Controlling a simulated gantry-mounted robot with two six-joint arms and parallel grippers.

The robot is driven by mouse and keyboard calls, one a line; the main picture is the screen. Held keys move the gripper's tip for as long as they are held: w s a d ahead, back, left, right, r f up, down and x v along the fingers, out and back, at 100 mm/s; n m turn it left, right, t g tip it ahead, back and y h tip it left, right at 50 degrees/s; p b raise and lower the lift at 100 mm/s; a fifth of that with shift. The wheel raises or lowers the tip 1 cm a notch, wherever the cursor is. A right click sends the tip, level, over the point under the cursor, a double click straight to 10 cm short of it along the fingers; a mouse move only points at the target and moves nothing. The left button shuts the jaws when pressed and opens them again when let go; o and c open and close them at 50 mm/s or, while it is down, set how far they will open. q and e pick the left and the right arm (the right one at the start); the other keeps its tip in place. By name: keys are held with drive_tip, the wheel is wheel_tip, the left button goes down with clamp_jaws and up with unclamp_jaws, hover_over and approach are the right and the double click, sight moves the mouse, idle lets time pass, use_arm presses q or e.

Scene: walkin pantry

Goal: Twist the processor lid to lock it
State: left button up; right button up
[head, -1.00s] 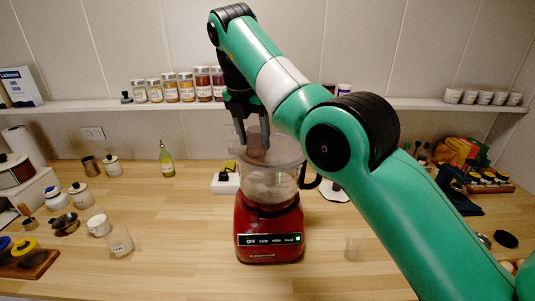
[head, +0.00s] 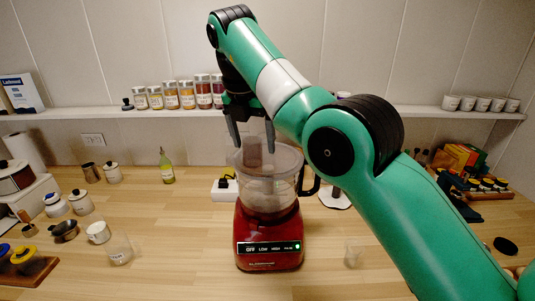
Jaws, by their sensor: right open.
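The food processor stands upright on the wooden counter, with a red base (head: 269,236) and a clear bowl (head: 268,190). Its clear lid (head: 280,158) with a feed tube sits on top of the bowl. The black bowl handle (head: 309,182) points to the right. My right gripper (head: 252,143) is open above the lid, fingers pointing down on either side of the feed tube. I cannot tell whether the fingers touch the tube. My left gripper is not in view.
A wall shelf (head: 70,116) with spice jars (head: 187,95) runs behind. A white outlet block (head: 224,189) lies behind the processor. Cups and canisters crowd the left; the front counter is mostly clear.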

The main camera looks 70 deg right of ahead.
drive_tip(key=p+v, duration=0.1)
drive_tip(key=v, duration=0.1)
drive_tip(key=p+v, duration=0.3)
drive_tip(key=v, duration=0.1)
drive_tip(key=shift+w+d+p, duration=0.1)
drive_tip(key=shift+w+p, duration=0.15)
drive_tip(key=shift+p, duration=0.05)
